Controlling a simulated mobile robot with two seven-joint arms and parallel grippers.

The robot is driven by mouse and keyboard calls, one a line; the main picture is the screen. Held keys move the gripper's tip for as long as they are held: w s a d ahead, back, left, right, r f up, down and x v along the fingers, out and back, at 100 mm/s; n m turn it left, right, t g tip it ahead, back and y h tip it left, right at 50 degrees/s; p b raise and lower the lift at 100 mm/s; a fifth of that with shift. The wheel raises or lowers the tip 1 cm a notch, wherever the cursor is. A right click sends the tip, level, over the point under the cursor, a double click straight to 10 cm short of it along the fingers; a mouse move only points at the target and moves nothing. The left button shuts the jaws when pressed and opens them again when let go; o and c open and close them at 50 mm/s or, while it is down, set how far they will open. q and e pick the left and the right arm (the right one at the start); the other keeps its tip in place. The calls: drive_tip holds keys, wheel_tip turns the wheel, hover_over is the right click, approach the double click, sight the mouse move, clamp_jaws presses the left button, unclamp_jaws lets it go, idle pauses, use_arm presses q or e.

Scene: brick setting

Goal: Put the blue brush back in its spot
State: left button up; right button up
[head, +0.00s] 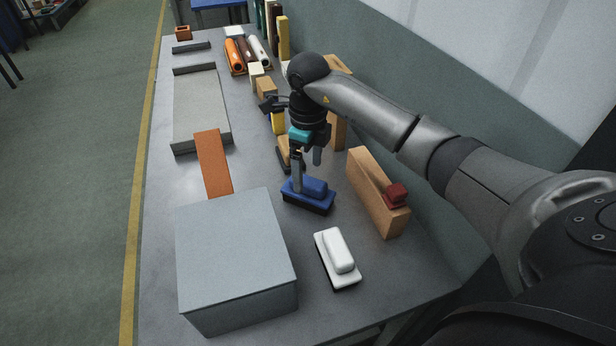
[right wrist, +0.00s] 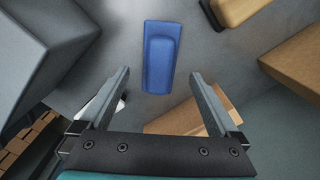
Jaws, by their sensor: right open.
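The blue brush (head: 312,187) lies flat on the grey table, bristles down, between the grey box and the wooden block with a red top piece. My right gripper (head: 307,174) is above it, pointing down, with one finger overlapping the brush in the head view. In the right wrist view the blue brush (right wrist: 160,58) lies beyond the open fingertips (right wrist: 160,78), with nothing between the fingers. Contact cannot be seen. No marked spot for the brush can be made out. My left gripper is out of view.
A white brush (head: 338,257) lies in front, beside the large grey box (head: 235,255). A wooden block (head: 375,195) carries a red piece (head: 396,194) at right. A tan brush (right wrist: 235,9) lies near the blue one. An orange board (head: 213,163) leans behind the box.

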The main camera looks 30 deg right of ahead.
sight(308, 180)
wheel_tip(308, 180, up, 8)
drive_tip(key=p, duration=0.1)
